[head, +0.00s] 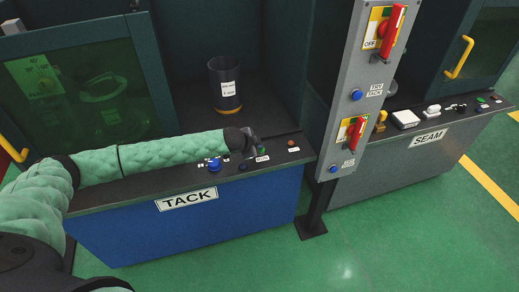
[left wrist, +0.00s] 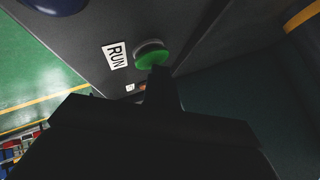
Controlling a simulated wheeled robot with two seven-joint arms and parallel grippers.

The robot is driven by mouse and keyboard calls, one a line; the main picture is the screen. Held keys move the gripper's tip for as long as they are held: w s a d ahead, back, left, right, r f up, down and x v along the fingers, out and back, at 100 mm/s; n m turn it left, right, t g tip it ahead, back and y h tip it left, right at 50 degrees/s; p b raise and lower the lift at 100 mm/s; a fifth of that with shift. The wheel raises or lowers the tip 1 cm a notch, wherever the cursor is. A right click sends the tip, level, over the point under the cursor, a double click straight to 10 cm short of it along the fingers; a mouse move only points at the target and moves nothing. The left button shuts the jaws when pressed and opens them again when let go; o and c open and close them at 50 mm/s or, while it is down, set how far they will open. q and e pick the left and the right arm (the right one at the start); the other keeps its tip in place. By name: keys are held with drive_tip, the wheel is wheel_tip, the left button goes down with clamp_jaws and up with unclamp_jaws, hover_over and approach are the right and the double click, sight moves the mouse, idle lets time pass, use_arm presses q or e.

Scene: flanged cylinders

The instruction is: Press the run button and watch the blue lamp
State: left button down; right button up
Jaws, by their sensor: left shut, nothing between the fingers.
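The green run button (left wrist: 151,55) sits beside a white RUN label (left wrist: 115,56) in the left wrist view. In the head view the button (head: 262,150) shows small at the tip of my left gripper (head: 252,146). The gripper is shut and empty, and its dark tip (left wrist: 160,75) overlaps the button's edge in the left wrist view; I cannot tell whether they touch. A blue dome (head: 214,165) stands on the TACK panel, left of the gripper. Two more blue round parts, an upper one (head: 357,95) and a lower one (head: 333,168), are on the grey post. I cannot tell whether any is lit.
A dark cylinder (head: 225,84) with a white label stands in the TACK bay behind my arm. A red button (head: 291,142) lies right of the gripper. The grey post (head: 340,100) with red switches rises beyond it, before the SEAM station (head: 410,150).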

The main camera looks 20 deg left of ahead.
use_arm(q)
drive_tip(key=shift+f, duration=0.25)
idle(0.5)
drive_tip(key=shift+r+p, duration=0.9)
drive_tip(key=shift+r, duration=0.1)
drive_tip(key=shift+r+p, duration=2.15)
drive_tip(key=shift+r, duration=0.3)
